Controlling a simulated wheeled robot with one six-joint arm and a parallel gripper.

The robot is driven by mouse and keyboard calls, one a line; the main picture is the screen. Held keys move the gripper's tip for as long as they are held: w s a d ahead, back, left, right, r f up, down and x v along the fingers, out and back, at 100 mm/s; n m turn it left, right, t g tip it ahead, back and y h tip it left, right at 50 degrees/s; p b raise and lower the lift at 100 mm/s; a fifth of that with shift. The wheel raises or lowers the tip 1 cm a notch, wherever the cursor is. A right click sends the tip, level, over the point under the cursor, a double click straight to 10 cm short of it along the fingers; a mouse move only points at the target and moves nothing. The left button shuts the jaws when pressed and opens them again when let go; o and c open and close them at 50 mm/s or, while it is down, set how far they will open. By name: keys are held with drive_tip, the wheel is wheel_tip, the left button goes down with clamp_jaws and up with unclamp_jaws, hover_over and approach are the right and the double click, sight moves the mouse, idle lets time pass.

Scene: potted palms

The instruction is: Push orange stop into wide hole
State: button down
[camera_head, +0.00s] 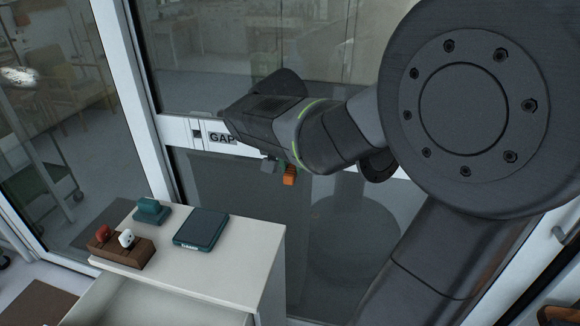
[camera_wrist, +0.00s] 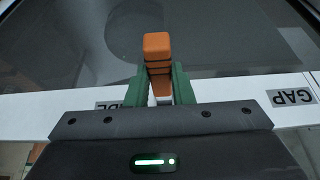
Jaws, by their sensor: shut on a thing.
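An orange stop (camera_wrist: 157,46) with dark bands and a pale lower end is held between the green fingers of my gripper (camera_wrist: 158,84). In the head view the orange stop (camera_head: 289,176) shows beside my gripper (camera_head: 277,168), in front of the glass below the white rail (camera_head: 180,131). The rail also crosses the wrist view (camera_wrist: 235,104). A label ending in "DE" (camera_wrist: 120,104) is partly covered by a finger, and no wide hole is visible near it. A "GAP" label (camera_head: 221,138) sits beside a small dark opening (camera_head: 197,133) in the rail.
A white cabinet (camera_head: 262,241) with an open drawer (camera_head: 150,303) stands at the lower left. On it are a brown holder (camera_head: 122,252) with a red and a white piece, a teal block (camera_head: 151,210) and a dark teal tray (camera_head: 201,229). Glass panels stand behind the rail.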

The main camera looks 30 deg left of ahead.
drive_tip(key=shift+w+a+p, duration=0.2)
drive_tip(key=shift+w+a, duration=0.1)
drive_tip(key=shift+w, duration=0.7)
drive_tip(key=shift+w+a+p, duration=0.15)
drive_tip(key=shift+w+a, duration=0.15)
drive_tip(key=shift+w, duration=0.65)
drive_tip(key=shift+w+a+p, duration=0.15)
drive_tip(key=shift+w+a, duration=0.05)
drive_tip(key=shift+w, duration=0.5)
drive_tip(key=shift+w+a+p, duration=0.2)
drive_tip(key=shift+w+a, duration=0.05)
drive_tip(key=shift+w, duration=0.4)
drive_tip(key=shift+w+a+p, duration=0.15)
drive_tip(key=shift+w+a, duration=0.05)
drive_tip(key=shift+w, duration=0.5)
drive_tip(key=c, duration=1.2)
unclamp_jaws()
drive_tip(key=shift+r, duration=0.1)
drive_tip(key=v, duration=1.3)
drive_tip(key=shift+s+r, duration=0.15)
drive_tip(key=shift+r, duration=0.2)
